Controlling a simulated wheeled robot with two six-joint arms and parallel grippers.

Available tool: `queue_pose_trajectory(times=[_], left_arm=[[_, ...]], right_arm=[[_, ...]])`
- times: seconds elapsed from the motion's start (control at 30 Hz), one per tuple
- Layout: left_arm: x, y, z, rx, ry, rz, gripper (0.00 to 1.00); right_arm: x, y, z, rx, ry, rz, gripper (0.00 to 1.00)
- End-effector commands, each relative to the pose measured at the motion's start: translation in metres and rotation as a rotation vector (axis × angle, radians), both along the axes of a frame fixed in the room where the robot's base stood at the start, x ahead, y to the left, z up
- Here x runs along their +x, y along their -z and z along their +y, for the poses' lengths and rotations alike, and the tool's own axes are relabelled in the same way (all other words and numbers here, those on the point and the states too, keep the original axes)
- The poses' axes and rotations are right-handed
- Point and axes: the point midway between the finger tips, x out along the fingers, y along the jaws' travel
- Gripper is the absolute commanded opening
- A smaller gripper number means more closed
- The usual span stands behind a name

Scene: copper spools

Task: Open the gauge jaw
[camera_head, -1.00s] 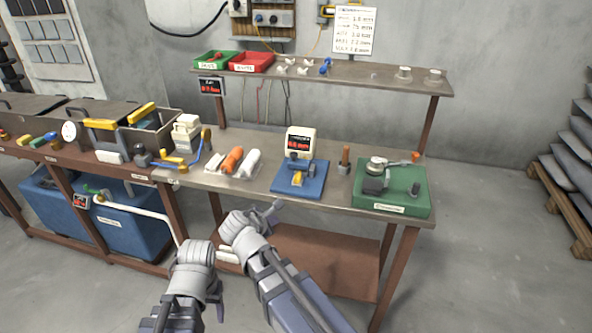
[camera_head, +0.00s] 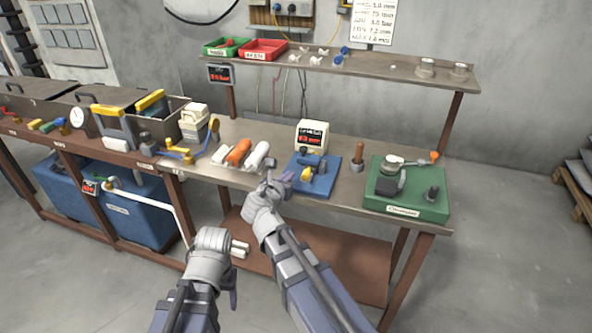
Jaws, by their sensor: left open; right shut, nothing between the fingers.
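The gauge stands on the bench: a blue base plate (camera_head: 318,188) with a small jaw unit (camera_head: 321,166) and a yellow part (camera_head: 306,174) on it. A white display box (camera_head: 312,134) with red digits stands behind it. Whether its jaw is open is too small to tell. My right gripper (camera_head: 270,179) is shut and empty at the bench's front edge, just left of the blue base; I cannot tell whether they touch. My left gripper (camera_head: 241,248) is open and empty, lower and left, in front of the bench and away from the gauge.
White and orange rolls (camera_head: 238,152) lie left of the gauge. A wooden-handled tool (camera_head: 358,155) and a green-based device (camera_head: 408,208) stand to its right. A shelf (camera_head: 390,73) with red and green bins runs above the back. A brown lower shelf (camera_head: 330,262) lies below.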

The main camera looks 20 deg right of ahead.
Motion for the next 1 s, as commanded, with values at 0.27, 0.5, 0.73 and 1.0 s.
queue_pose_trajectory(times=[0.27, 0.5, 0.73, 1.0], left_arm=[[0.000, 0.018, 0.000, 0.000, 0.000, 0.000, 0.63], [0.000, 0.029, 0.000, 0.000, 0.000, 0.000, 0.63], [0.000, 0.032, 0.000, 0.000, 0.001, 0.000, 0.63], [0.000, 0.032, 0.000, 0.000, 0.000, 0.000, 0.63]], right_arm=[[0.036, 0.018, -0.023, 0.001, 0.003, 0.000, 0.00], [0.064, 0.029, -0.042, 0.002, 0.003, 0.000, 0.00], [0.075, 0.032, -0.051, 0.001, 0.001, 0.000, 0.00], [0.076, 0.032, -0.052, 0.001, 0.001, 0.000, 0.00]])
